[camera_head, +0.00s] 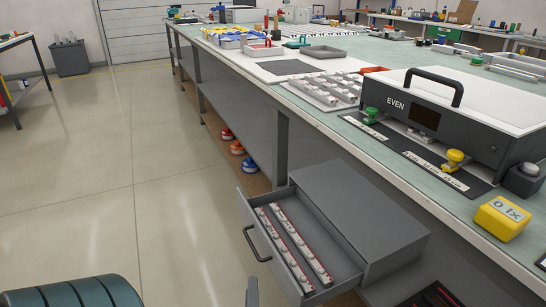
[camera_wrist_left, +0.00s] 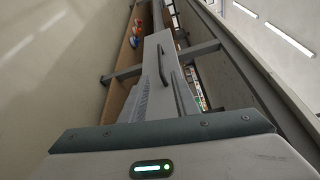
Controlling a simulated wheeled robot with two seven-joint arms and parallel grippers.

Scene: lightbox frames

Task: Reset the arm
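My left gripper shows in the head view as one grey finger piece (camera_head: 252,292) at the bottom edge, just in front of the open drawer (camera_head: 242,207). In the left wrist view the ridged fingers (camera_wrist_left: 163,98) stand apart with nothing seen held between them. The drawer front and its dark handle (camera_wrist_left: 167,62) lie beyond them. In the head view the handle (camera_head: 256,244) is clear of the visible finger. The drawer belongs to a grey cabinet (camera_head: 365,220) and holds two rows of red-and-white parts (camera_head: 300,245). My right gripper is in neither view.
A long workbench (camera_head: 330,125) runs along the right, carrying a grey lightbox marked EVEN (camera_head: 440,115), a yellow block (camera_head: 503,217) and trays.

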